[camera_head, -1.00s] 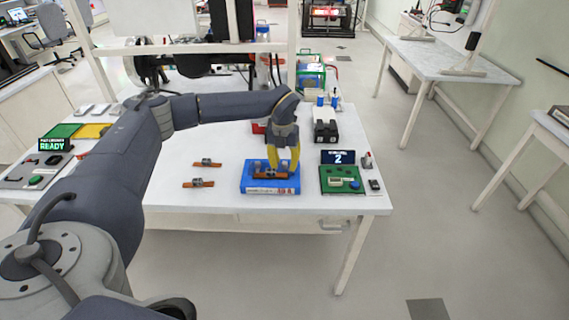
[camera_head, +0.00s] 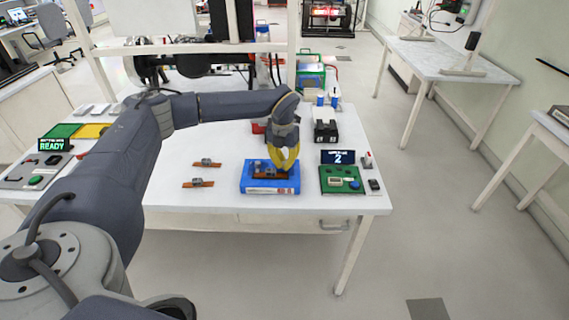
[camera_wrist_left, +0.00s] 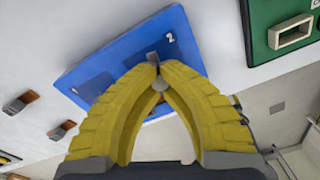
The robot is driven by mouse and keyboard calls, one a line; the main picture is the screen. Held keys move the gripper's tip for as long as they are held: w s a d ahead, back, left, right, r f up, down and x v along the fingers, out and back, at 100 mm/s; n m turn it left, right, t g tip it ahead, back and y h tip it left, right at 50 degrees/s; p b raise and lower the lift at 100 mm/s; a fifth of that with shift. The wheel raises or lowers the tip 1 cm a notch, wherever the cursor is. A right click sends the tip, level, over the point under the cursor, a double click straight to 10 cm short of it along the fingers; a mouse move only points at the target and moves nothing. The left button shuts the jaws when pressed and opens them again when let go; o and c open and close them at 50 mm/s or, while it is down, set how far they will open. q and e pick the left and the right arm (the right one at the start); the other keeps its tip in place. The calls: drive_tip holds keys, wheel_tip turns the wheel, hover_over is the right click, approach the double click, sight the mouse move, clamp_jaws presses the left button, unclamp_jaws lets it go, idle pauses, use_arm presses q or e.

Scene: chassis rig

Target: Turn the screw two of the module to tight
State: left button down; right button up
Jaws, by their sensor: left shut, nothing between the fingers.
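The blue fixture (camera_head: 272,188) stands near the front edge of the white table. The orange-brown module (camera_head: 268,174) lies on top of it, with small dark parts at its left end. My left gripper (camera_head: 284,171) has yellow fingers pointing down at the right part of the module. Its fingertips (camera_wrist_left: 156,68) are shut together and empty. In the left wrist view, a small grey piece (camera_wrist_left: 152,57) shows right at the tips, by the fixture's printed 2 (camera_wrist_left: 170,38). I cannot tell whether it is the screw or whether the tips touch it. The fingers hide most of the module there.
A green panel (camera_head: 330,188) with a blue knob stands right of the fixture, in front of a small display reading 2 (camera_head: 338,157). Two small orange-brown parts (camera_head: 207,163) (camera_head: 198,183) lie to the left. A black device (camera_head: 325,132) stands behind.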

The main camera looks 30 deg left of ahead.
sight(285, 162)
use_arm(q)
drive_tip(key=m, duration=1.3)
drive_tip(key=shift+m, duration=0.4)
idle(0.4)
drive_tip(key=c, duration=1.3)
unclamp_jaws()
drive_tip(key=shift+r, duration=0.15)
wheel_tip(285, 162, up, 12)
drive_tip(key=shift+w, duration=0.2)
drive_tip(key=shift+a, duration=0.1)
